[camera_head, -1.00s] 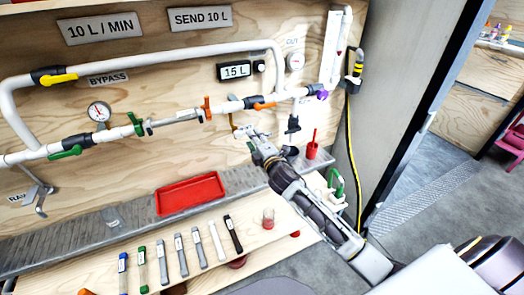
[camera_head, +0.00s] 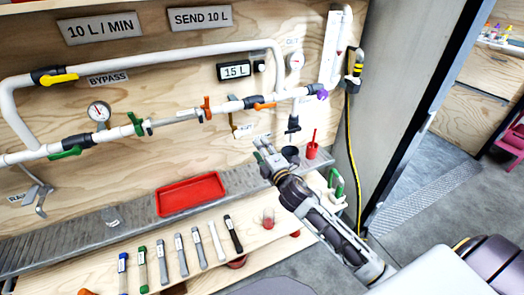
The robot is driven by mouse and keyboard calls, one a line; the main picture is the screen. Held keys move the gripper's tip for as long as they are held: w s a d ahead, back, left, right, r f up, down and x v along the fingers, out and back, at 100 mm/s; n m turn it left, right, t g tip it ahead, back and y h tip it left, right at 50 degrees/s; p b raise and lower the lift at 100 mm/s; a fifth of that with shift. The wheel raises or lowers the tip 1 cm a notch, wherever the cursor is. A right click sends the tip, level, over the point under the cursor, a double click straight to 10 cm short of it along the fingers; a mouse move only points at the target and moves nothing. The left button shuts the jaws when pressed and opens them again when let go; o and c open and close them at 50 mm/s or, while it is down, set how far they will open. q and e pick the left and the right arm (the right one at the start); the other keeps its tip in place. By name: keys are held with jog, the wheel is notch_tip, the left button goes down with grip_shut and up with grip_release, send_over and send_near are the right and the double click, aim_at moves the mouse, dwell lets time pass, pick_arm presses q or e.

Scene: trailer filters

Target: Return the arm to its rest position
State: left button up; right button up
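My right gripper (camera_head: 264,152) is in front of the pipe panel, above the right part of the grey ledge. Its arm comes in from the lower right. The fingertips look small and close together, and I cannot tell if they are parted. I see nothing clearly held in it. A dark cup (camera_head: 290,152) stands on the ledge just right of the gripper. My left gripper is not in view.
White pipes (camera_head: 180,55) with coloured valve handles run across the panel. A red tray (camera_head: 190,194) lies on the ledge (camera_head: 75,238), with several filter cartridges (camera_head: 182,254) in front. A red cup (camera_head: 312,150) stands to the right. Open floor lies beyond the doorway.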

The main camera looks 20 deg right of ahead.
jog(key=shift+m, duration=0.3)
dwell(0.5)
